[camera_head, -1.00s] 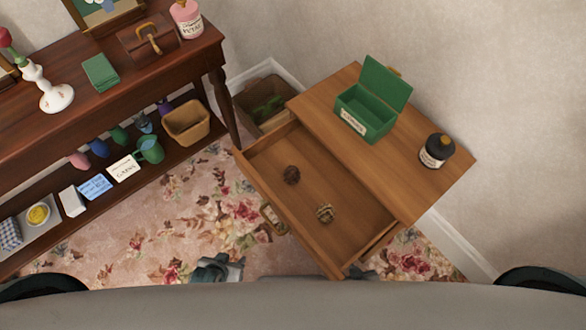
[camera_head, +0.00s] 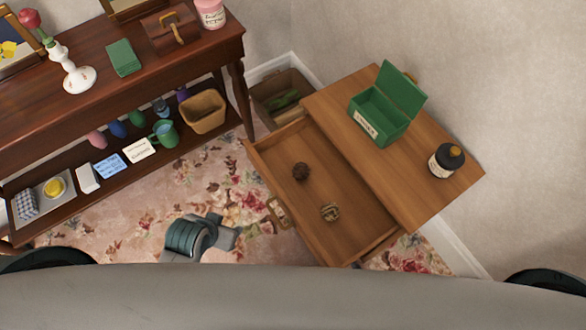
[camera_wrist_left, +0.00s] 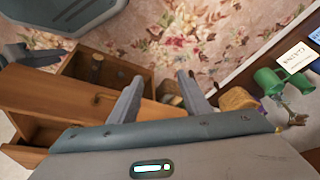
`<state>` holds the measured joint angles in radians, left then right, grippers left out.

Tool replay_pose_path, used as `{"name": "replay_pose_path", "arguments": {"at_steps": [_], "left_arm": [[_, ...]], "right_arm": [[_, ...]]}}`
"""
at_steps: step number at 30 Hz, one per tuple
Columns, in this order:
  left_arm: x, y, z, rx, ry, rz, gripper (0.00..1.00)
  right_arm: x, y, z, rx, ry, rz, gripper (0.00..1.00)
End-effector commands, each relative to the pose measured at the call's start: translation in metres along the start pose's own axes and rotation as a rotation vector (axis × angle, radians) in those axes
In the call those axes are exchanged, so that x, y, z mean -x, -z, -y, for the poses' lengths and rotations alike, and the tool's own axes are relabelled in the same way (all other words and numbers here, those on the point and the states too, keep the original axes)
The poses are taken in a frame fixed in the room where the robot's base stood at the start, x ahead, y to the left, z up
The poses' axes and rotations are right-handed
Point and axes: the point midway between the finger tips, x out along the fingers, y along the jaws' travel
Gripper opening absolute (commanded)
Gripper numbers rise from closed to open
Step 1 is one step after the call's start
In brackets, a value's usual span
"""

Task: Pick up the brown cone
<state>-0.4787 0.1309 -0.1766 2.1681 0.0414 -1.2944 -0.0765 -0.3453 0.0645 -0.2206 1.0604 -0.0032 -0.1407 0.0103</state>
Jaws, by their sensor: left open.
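The brown cone (camera_head: 300,171) lies in the open drawer (camera_head: 345,232) of the small wooden table, toward its back left. A paler, tan cone (camera_head: 330,212) lies nearer the drawer's front. My left gripper (camera_head: 230,240) is over the rug, left of the drawer and apart from both cones. In the left wrist view its two fingers (camera_wrist_left: 160,85) are spread, with nothing held between them. The drawer shows there too, at upper left, with a small cone-like thing (camera_wrist_left: 97,57) in it; I cannot tell which cone it is.
The small table's top (camera_head: 405,190) carries an open green box (camera_head: 378,122) and a dark bottle (camera_head: 446,160). A dark wooden shelf table (camera_head: 200,60) with cups, cards and a basket (camera_head: 204,111) stands at left. A bin (camera_head: 283,97) stands between them. Flowered rug lies in front.

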Motion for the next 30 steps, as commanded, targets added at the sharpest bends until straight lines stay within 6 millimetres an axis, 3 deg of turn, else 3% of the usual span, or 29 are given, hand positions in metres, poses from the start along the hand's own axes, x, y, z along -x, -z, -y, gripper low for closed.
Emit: {"name": "replay_pose_path", "arguments": {"at_steps": [3,9,17,24,30], "left_arm": [[0.030,0.030,-0.008,-0.108,-0.033,-0.026,0.44],[0.047,0.070,-0.028,-0.339,-0.100,-0.069,0.44],[0.048,0.121,-0.052,-0.676,-0.168,-0.146,0.44],[0.037,0.177,-0.071,-1.098,-0.219,-0.231,0.44],[0.030,0.200,-0.075,-1.309,-0.235,-0.265,0.44]], "right_arm": [[0.003,0.000,0.002,0.001,0.002,-0.008,0.31],[0.004,0.000,0.003,0.003,0.004,-0.017,0.31],[0.005,-0.001,0.004,0.004,0.006,-0.022,0.31],[0.005,-0.001,0.004,0.004,0.006,-0.023,0.31],[0.005,-0.001,0.004,0.004,0.006,-0.023,0.31]]}}
